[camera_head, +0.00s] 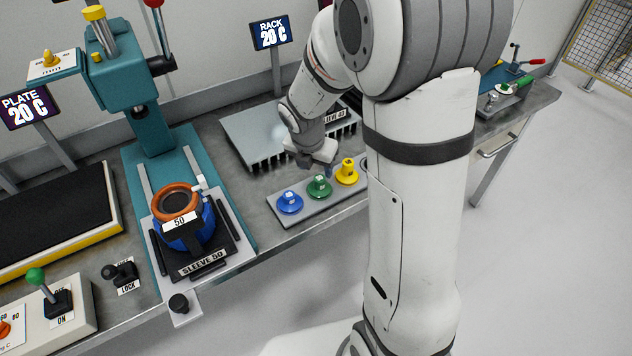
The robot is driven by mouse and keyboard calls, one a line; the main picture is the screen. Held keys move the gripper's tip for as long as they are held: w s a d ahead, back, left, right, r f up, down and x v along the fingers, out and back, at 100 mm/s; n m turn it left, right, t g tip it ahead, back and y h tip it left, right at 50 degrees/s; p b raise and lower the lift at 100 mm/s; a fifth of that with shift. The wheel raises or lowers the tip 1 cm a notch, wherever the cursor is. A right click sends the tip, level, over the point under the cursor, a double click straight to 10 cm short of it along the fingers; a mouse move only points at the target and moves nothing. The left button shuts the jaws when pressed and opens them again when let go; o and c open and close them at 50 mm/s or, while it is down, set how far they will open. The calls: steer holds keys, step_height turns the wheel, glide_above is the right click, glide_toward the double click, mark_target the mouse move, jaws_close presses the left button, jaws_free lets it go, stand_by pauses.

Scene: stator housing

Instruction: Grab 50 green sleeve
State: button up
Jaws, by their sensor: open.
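The green sleeve (319,186) is a flanged piece with a raised centre. It sits upright on a grey tray (284,211) between a blue piece (290,202) and a yellow piece (347,172). I cannot read any number on it. My gripper (316,166) is open, close behind and above the green sleeve. The gripper's fingers are small and partly hidden by its own body; I cannot tell whether they touch the sleeve.
A teal press (147,130) stands at left with a blue housing (178,232) marked 50 under it. A grey finned rack (243,135) lies behind the tray. My arm hides the tray's right end. The bench edge runs in front of the tray.

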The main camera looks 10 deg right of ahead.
mark_target(319, 178)
steer(key=x, duration=0.7)
steer(key=shift+s+d+f+b, duration=0.1)
steer(key=shift+d+f+b, duration=0.15)
steer(key=shift+b, duration=0.1)
jaws_close()
